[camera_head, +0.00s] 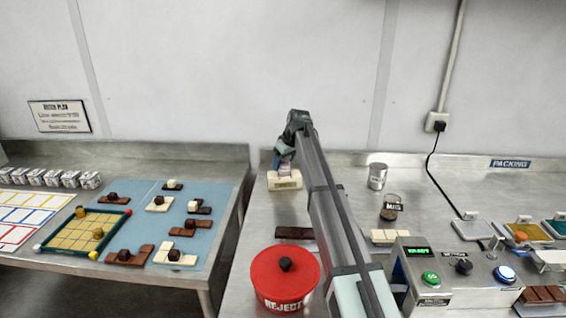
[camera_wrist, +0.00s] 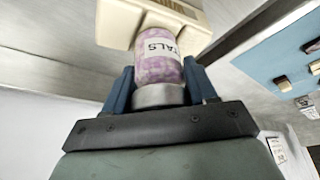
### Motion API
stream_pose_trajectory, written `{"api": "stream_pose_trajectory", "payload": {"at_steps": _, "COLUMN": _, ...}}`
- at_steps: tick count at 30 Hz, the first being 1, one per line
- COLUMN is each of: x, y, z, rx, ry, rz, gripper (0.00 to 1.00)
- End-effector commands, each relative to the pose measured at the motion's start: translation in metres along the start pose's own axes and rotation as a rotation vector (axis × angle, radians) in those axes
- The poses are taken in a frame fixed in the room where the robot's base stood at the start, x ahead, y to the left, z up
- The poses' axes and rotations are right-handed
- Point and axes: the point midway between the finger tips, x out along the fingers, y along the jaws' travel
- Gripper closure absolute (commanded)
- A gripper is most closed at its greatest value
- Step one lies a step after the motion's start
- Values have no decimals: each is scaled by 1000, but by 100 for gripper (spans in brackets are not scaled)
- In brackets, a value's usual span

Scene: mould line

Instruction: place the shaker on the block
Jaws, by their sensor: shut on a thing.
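The shaker (camera_wrist: 162,62) is a clear jar of pink-purple flakes with a white label ending in "TALS" and a metal cap. My gripper (camera_wrist: 162,92) is shut on its cap end, a finger on each side. In the head view the shaker (camera_head: 285,169) shows as a small pinkish patch under my gripper (camera_head: 283,160). The cream block (camera_head: 285,182) lies on the steel bench near the wall. The block also shows in the wrist view (camera_wrist: 115,22), right at the shaker's far end. I cannot tell whether they touch.
A metal tin (camera_head: 377,178) and a dark-filled labelled jar (camera_head: 391,208) stand to the right. A red rejects tin (camera_head: 284,280), a dark bar (camera_head: 294,233), a cream bar (camera_head: 390,237) and a control box (camera_head: 450,280) are nearer. A gap separates the left table (camera_head: 225,175).

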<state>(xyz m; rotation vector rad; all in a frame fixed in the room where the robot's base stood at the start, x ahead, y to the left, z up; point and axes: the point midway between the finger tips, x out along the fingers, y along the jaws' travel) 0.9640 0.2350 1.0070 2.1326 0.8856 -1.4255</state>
Motion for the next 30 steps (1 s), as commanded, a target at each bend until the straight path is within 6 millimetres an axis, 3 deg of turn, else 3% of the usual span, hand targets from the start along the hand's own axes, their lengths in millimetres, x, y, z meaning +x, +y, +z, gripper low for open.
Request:
{"api": "stream_pose_trajectory", "payload": {"at_steps": 2, "x": 2, "y": 0, "z": 1, "rx": 0, "ry": 0, "rz": 0, "gripper": 77}}
{"api": "stream_pose_trajectory", "payload": {"at_steps": 3, "x": 2, "y": 0, "z": 1, "rx": 0, "ry": 0, "rz": 0, "gripper": 42}}
{"api": "stream_pose_trajectory", "payload": {"at_steps": 10, "x": 2, "y": 0, "z": 1, "rx": 0, "ry": 0, "rz": 0, "gripper": 20}}
{"api": "stream_pose_trajectory", "payload": {"at_steps": 20, "x": -1, "y": 0, "z": -1, "rx": 0, "ry": 0, "rz": 0, "gripper": 18}}
{"api": "stream_pose_trajectory", "payload": {"at_steps": 26, "x": -24, "y": 0, "z": 0, "rx": 0, "ry": 1, "rz": 1, "gripper": 18}}
{"api": "stream_pose_trajectory", "payload": {"at_steps": 30, "x": -50, "y": 0, "z": 0, "rx": 0, "ry": 2, "rz": 1, "gripper": 18}}
